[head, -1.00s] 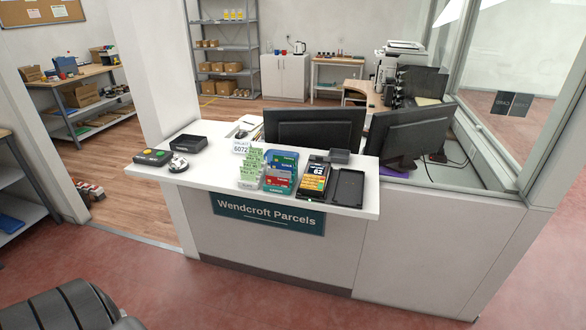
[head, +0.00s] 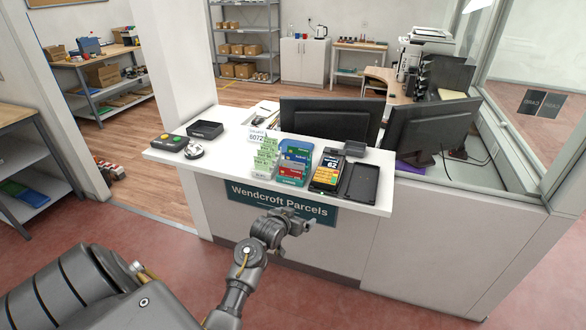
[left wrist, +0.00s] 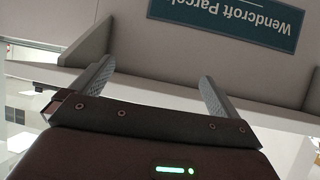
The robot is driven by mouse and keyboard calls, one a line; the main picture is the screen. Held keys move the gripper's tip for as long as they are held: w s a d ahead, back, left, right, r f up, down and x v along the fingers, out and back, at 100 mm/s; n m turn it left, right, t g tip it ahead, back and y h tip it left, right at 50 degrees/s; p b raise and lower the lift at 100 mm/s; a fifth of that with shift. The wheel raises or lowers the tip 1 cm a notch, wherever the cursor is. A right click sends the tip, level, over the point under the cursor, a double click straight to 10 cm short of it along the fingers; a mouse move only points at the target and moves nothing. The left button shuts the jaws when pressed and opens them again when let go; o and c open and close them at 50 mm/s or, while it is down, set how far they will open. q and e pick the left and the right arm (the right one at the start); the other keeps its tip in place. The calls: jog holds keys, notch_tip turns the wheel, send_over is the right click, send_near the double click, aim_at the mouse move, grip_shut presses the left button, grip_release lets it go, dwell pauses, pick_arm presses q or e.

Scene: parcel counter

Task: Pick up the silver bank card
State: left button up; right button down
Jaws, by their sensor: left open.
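I cannot make out a silver bank card in either view. On the counter (head: 222,165), a small holder has a blue card (head: 295,154) and a red card (head: 291,172) in it, with green behind; any silver one is too small or hidden. My left gripper (head: 300,224) is in front of the counter, below the top's front edge and apart from the cards. In the left wrist view its two fingers (left wrist: 157,78) are spread and empty, facing the counter front. My right gripper is out of view.
Beside the cards are a stack of green slips (head: 266,155), a card terminal (head: 328,172) and an empty black tray (head: 361,182). A bell (head: 194,150) and a button box (head: 171,142) stand at the left. Monitors (head: 330,117) rise behind. The sign (head: 282,204) is on the counter front.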

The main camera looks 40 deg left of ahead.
pick_arm(q)
jog(key=s+a+r+n+t+y, duration=0.1)
jog(key=a+r, duration=0.2)
jog(key=r, duration=0.5)
jog(key=a+r+t+y, duration=0.1)
jog(key=a+r, duration=0.1)
jog(key=r, duration=0.6)
jog(key=p, duration=0.1)
send_near(293, 162)
jog(key=x, duration=0.2)
jog(key=shift+w+d+f, duration=0.15)
jog(key=shift+w+f, duration=0.1)
jog(key=shift+w, duration=0.05)
jog(key=x, duration=0.1)
jog(key=p+x, duration=0.2)
jog(key=x, duration=0.1)
jog(key=shift+a+r, duration=0.25)
jog(key=shift+r, duration=0.05)
jog(key=shift+w+a+f, duration=0.15)
jog(key=shift+w+f, duration=0.1)
jog(key=shift+w, duration=0.2)
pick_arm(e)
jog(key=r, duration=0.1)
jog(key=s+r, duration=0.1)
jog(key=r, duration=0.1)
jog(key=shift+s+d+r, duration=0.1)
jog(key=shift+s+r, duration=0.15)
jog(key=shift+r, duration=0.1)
pick_arm(q)
jog(key=shift+c, duration=0.3)
